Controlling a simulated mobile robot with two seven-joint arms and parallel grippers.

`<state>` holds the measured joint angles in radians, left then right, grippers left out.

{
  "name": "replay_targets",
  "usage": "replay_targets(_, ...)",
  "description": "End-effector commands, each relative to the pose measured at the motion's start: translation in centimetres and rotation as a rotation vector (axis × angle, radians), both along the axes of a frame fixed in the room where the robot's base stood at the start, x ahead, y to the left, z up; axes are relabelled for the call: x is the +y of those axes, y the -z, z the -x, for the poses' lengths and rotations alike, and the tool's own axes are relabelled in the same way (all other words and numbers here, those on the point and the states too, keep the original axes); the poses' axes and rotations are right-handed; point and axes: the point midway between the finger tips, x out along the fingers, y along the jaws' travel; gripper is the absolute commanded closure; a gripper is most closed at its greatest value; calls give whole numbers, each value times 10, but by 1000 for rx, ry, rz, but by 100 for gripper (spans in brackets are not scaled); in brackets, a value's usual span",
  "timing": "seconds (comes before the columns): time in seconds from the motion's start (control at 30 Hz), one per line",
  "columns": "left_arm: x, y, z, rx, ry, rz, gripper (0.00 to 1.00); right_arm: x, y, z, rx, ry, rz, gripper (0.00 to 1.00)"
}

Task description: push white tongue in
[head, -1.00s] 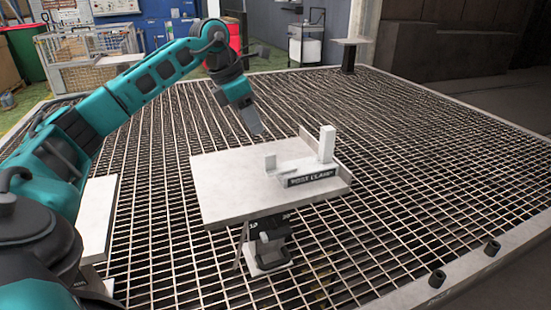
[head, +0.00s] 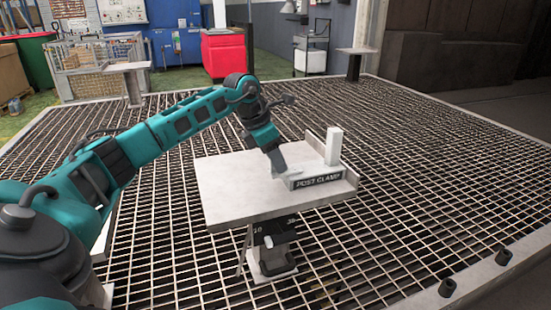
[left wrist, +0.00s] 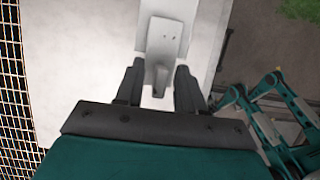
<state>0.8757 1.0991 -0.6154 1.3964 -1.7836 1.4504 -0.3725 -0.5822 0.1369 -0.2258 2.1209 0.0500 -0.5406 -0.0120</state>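The post clamp (head: 318,181) is a pale block labelled "POST CLAMP" on the right part of a small grey-white table, with a white upright post (head: 334,146) at its far end. My left gripper (head: 281,171) points down at the clamp's left end and hides most of the white tongue there. In the left wrist view, the white tongue (left wrist: 164,40) narrows toward a small upright tab between my two fingers. The fingers of the left gripper (left wrist: 159,92) are apart, with a gap on each side of the tab. My right gripper is not in view.
The small table (head: 235,190) has a bare left half and a raised edge at the right. Beneath it is a black and white mechanism (head: 275,245). Grating (head: 430,190) surrounds it with wide free room. A red cabinet (head: 224,55) stands far behind.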

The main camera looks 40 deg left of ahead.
Motion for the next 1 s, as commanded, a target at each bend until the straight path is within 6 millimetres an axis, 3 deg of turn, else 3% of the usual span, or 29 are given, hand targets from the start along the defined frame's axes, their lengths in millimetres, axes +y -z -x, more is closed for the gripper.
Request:
replay_targets(0.07, 0, 0, 0, 0, 0, 0, 66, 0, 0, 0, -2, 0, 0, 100)
replay_targets(0.4, 0, 0, 0, 0, 0, 0, 99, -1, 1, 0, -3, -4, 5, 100)
replay_targets(0.83, 0, -1, 0, -1, 0, 0, 100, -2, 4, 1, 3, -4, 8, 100)
replay_targets(1.0, -3, -4, -5, -2, 1, 3, 100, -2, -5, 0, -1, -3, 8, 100)
